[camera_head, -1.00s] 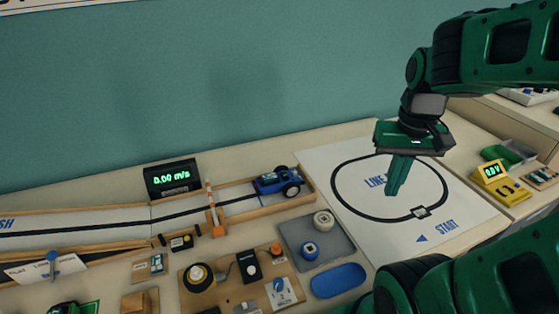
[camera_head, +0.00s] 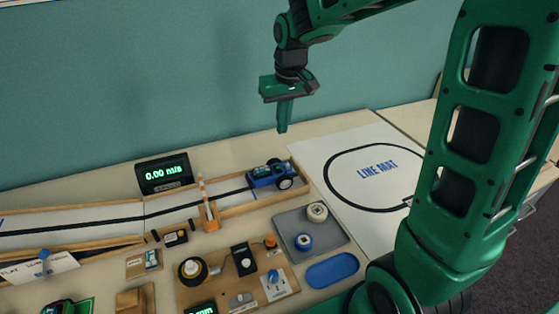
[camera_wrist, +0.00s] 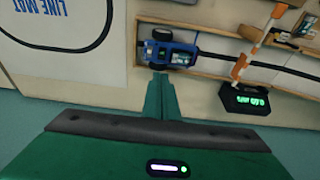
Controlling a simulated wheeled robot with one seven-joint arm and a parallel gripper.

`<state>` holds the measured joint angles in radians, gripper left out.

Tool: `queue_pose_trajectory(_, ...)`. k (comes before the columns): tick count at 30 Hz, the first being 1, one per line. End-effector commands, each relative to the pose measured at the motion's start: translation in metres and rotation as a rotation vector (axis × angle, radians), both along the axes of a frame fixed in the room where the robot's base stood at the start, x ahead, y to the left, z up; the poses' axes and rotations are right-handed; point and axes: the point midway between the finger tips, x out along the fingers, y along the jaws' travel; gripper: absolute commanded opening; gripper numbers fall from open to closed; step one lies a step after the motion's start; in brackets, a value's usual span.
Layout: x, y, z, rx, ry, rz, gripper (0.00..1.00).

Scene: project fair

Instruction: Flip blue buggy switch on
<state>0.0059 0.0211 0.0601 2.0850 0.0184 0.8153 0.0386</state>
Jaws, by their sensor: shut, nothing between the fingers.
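The blue buggy (camera_head: 268,175) stands at the right end of the wooden track, inside its low rails, with dark wheels and a green part on top. It also shows in the wrist view (camera_wrist: 178,53), just beyond my fingertips. Its switch is too small to make out. My gripper (camera_head: 283,130) is shut and empty, pointing down above and slightly behind the buggy. In the wrist view the closed fingers (camera_wrist: 161,77) point towards the buggy's wheel end, apparently still above it.
A speed display (camera_head: 164,174) reads 0.00 m/s behind the track. An orange-and-white gate post (camera_head: 206,203) stands left of the buggy. A grey tray (camera_head: 325,238) with two rolls and a blue oval pad (camera_head: 333,270) lie in front. The line mat (camera_head: 350,150) is at right.

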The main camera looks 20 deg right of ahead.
Motion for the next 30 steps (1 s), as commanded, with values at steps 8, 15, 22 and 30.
queue_pose_trajectory(8, 0.000, 0.000, 0.000, 0.000, 0.001, 0.000, 0.00)
queue_pose_trajectory(15, 0.003, 0.000, -0.019, 0.000, 0.004, 0.000, 0.00)
queue_pose_trajectory(22, 0.011, -0.001, -0.060, 0.000, 0.005, 0.000, 0.00)
queue_pose_trajectory(30, 0.018, -0.001, -0.107, 0.000, 0.005, 0.000, 0.00)
